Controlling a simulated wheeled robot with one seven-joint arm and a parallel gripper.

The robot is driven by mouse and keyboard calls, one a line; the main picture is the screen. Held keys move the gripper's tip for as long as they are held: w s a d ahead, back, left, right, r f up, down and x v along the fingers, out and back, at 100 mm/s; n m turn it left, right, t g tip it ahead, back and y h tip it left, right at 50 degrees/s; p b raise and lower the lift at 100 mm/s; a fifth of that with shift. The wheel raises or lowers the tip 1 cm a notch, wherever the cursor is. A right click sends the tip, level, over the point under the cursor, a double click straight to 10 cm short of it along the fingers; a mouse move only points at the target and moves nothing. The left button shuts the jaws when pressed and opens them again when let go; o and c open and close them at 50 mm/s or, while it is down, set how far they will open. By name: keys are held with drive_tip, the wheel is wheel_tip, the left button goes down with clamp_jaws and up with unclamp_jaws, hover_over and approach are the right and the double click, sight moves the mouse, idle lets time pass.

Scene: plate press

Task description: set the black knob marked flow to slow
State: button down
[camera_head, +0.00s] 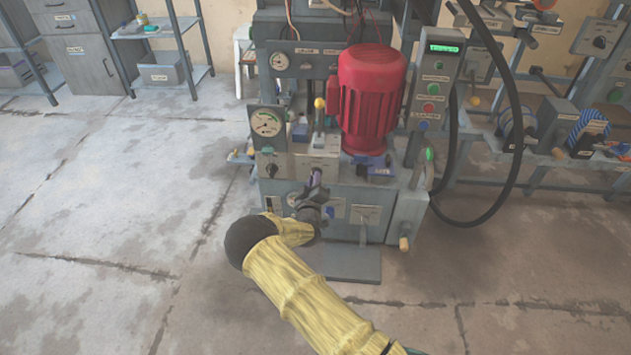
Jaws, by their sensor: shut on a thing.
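The press (345,190) stands in the middle of the head view. My gripper (316,184) is at its grey front, below the lever block, and looks shut. What lies between its fingers is hidden by the gripper, and I cannot tell whether it is the flow knob. A small black knob (271,170) shows on the panel under the pressure gauge (266,123), left of and apart from my gripper. The labels are too small to read, so I cannot tell which knob is marked flow or its setting.
A red motor (372,95) stands above and right of my gripper. A yellow-knobbed lever (319,104) rises just above it. A button box (433,85) and a black hose (515,120) are on the right. The floor at the left is clear.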

drive_tip(key=shift+s+f, duration=0.1)
drive_tip(key=shift+f, duration=0.05)
drive_tip(key=c, duration=1.5)
unclamp_jaws()
drive_tip(key=shift+a, duration=0.1)
drive_tip(key=shift+o, duration=0.2)
drive_tip(key=s+p, duration=0.5)
drive_tip(key=s, duration=1.2)
drive_tip(key=shift+s+a+p, duration=0.2)
drive_tip(key=shift+s+p, duration=0.05)
drive_tip(key=shift+p, duration=0.05)
